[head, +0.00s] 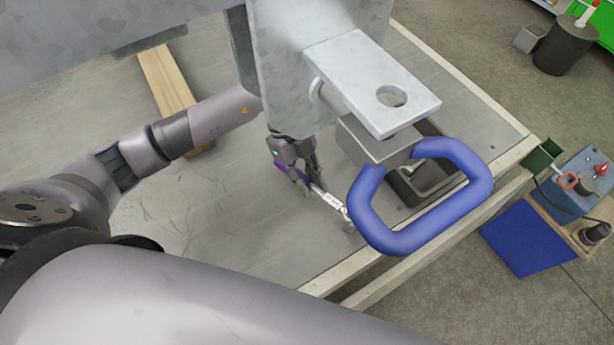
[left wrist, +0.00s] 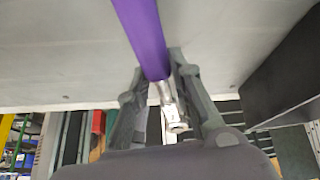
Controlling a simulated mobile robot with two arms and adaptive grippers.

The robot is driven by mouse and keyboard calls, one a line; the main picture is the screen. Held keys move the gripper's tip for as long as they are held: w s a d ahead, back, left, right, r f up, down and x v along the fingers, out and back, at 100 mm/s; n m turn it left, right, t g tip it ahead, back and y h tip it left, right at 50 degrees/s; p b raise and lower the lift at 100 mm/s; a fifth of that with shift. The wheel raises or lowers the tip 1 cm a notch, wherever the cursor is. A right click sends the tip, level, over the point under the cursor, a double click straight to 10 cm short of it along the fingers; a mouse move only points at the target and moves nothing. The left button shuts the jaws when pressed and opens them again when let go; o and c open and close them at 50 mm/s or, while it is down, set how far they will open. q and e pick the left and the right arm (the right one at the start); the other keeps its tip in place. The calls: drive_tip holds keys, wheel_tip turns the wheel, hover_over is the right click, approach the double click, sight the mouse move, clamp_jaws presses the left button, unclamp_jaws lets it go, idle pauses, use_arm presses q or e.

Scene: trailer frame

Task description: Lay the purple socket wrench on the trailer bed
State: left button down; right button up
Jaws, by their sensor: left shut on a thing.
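The purple socket wrench (head: 329,199) is in my left gripper (head: 306,174). In the head view its silver end points down and right toward the blue loop, and the gripper hides part of its purple handle. In the left wrist view the purple handle (left wrist: 143,35) runs between the two fingers of my left gripper (left wrist: 170,98), which is shut on it. The wrench shows over the flat grey bed surface (head: 235,225) with pale wooden edges; I cannot tell whether it touches it. My right gripper is not in view.
A grey metal frame post (head: 300,60) with a holed plate (head: 375,88) and a blue loop (head: 425,225) stands close to the gripper. A dark tray (head: 400,190) lies behind the loop. A wooden bar (head: 163,80) lies at upper left. The grey surface below the arm is clear.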

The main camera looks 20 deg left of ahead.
use_arm(q)
drive_tip(key=shift+f+b, duration=0.55)
drive_tip(key=shift+f, duration=0.75)
drive_tip(key=c, duration=0.6)
unclamp_jaws()
drive_tip(key=shift+o, duration=0.4)
idle(0.3)
drive_tip(key=o, duration=0.5)
drive_tip(key=v, duration=1.2)
drive_tip(key=shift+w+a, duration=0.1)
